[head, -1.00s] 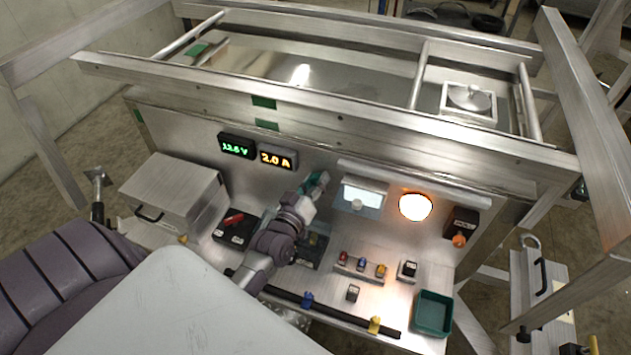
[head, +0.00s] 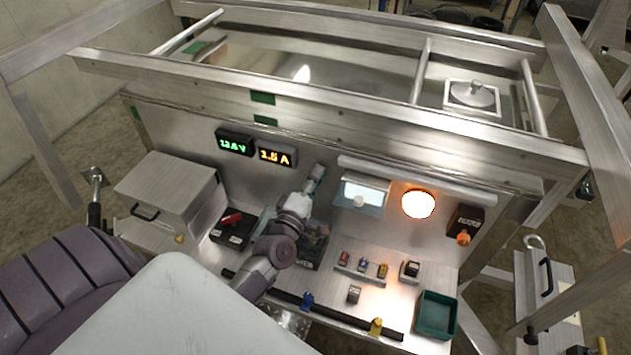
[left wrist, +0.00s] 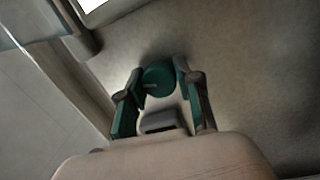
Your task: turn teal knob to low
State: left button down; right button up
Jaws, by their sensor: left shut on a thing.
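The round teal knob (left wrist: 158,80) shows in the left wrist view, with a thin pale mark towards its left side. My left gripper (left wrist: 158,85) has its teal-padded fingers on either side of the knob and is shut on it. In the head view my left gripper (head: 314,178) reaches the upright metal panel (head: 330,205) below the displays, and it hides the knob there. The amber display (head: 275,156) reads about 1.5 A, and the green display (head: 234,143) shows a voltage. My right gripper is not in view.
A lit round lamp (head: 418,204) and a small light-faced gauge (head: 361,195) are right of the gripper. A metal box (head: 172,190) stands left.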

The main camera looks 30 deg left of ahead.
pick_arm(q)
jog(key=shift+f+n+y+b, duration=0.1)
jog(key=shift+n+y+b, duration=0.3)
jog(key=shift+n, duration=1.3)
jog(key=c, duration=0.8)
grip_release()
jog(key=v, duration=1.2)
